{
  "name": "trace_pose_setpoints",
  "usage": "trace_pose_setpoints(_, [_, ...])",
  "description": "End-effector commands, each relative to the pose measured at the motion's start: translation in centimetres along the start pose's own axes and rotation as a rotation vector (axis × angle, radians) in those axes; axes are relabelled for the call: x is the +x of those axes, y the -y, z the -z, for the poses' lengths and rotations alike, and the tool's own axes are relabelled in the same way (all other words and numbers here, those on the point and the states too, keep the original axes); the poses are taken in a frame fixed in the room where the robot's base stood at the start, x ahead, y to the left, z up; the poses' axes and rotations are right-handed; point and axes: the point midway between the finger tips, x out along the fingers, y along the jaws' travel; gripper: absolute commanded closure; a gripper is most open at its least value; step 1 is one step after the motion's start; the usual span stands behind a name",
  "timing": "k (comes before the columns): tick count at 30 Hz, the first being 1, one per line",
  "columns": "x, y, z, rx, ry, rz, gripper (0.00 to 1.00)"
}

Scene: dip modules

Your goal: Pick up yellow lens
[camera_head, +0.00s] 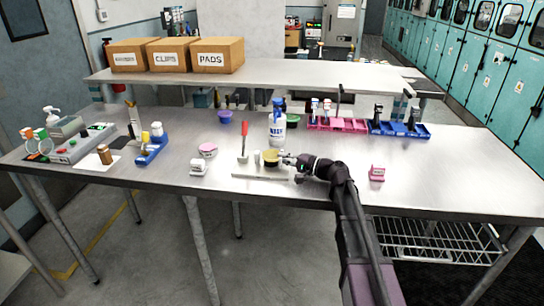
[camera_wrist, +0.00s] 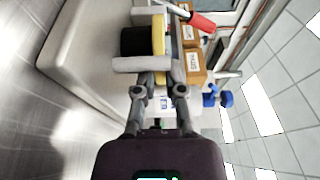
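The yellow lens (camera_head: 270,157) stands over a pale base plate (camera_head: 245,176) near the table's front edge in the head view. In the wrist view the lens shows as a yellow rim (camera_wrist: 158,34) beside a black round body. My gripper (camera_head: 284,158) is at the right side of the lens, very close to it. In the wrist view the fingers of my gripper (camera_wrist: 160,72) are near each other and in line with the yellow rim. A pale bar partly covers the fingertips, so I cannot tell whether they touch the rim.
A white bottle with a blue top (camera_head: 277,128) stands just behind the lens. A red-handled tool (camera_head: 244,136) stands to its left. A white block (camera_head: 199,167) and a pink block (camera_head: 377,173) are to either side. The tabletop at far right is clear.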

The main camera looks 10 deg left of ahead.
Motion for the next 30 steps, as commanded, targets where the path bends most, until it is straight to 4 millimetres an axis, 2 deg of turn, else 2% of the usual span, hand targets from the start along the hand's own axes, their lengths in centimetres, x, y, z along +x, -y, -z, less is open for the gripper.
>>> trace_pose_setpoints(17, [0.1,0.6,-0.1,0.000,0.001,0.000,1.00])
trace_pose_setpoints(30, [0.1,4.0,-0.1,0.000,0.001,0.000,1.00])
